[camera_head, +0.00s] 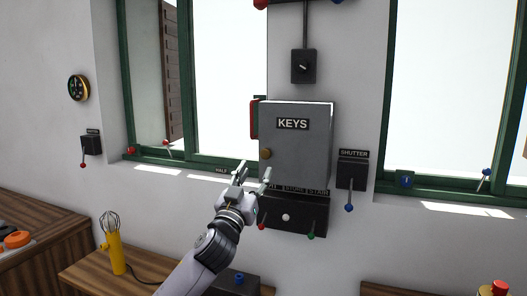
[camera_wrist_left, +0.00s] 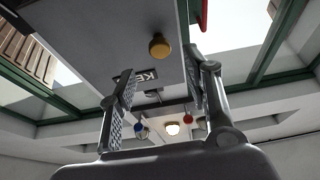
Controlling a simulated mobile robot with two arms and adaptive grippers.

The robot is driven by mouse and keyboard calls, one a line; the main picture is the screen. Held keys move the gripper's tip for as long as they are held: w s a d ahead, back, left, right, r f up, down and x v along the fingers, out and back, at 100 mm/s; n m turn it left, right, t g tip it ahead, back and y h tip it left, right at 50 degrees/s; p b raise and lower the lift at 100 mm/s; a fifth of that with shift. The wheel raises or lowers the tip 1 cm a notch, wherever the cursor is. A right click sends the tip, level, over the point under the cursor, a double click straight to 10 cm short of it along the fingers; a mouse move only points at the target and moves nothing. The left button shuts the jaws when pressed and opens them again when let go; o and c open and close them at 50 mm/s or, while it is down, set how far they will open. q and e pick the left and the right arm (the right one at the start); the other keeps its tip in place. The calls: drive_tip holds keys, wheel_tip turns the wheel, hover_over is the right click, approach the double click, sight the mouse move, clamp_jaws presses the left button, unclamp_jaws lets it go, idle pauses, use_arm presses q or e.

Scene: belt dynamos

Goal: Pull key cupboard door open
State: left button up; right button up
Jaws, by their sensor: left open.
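The grey key cupboard (camera_head: 300,155) with a "KEYS" label hangs on the wall between two windows, and its door looks shut. A round brass knob (camera_head: 265,154) sits at the left edge of its door. My left gripper (camera_head: 254,172) is open and empty just below the knob, in front of the cupboard's lower left corner. In the left wrist view the knob (camera_wrist_left: 159,46) shows beyond the fingertips, near the middle, and nothing is between the fingers (camera_wrist_left: 160,80). My right gripper is not in view.
A black box (camera_head: 286,217) with small levers is on the wall under the cupboard. A shutter switch (camera_head: 352,170) with a blue-tipped lever is to its right. A red object (camera_head: 254,118) is behind the cupboard's left side. A wooden bench (camera_head: 85,268) with a yellow whisk-like tool (camera_head: 116,252) is below.

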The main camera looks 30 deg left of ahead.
sight(264, 155)
use_arm(q)
drive_tip(key=p+x, duration=0.1)
drive_tip(key=x, duration=0.5)
drive_tip(key=shift+r+p, duration=0.2)
drive_tip(key=shift+p, duration=0.2)
drive_tip(key=shift+w+a, duration=0.1)
drive_tip(key=shift+w, duration=0.3)
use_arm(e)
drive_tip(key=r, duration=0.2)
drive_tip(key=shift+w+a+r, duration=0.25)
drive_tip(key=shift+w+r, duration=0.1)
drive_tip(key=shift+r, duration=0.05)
use_arm(q)
drive_tip(key=shift+c, duration=0.4)
drive_tip(key=c, duration=0.9)
clamp_jaws()
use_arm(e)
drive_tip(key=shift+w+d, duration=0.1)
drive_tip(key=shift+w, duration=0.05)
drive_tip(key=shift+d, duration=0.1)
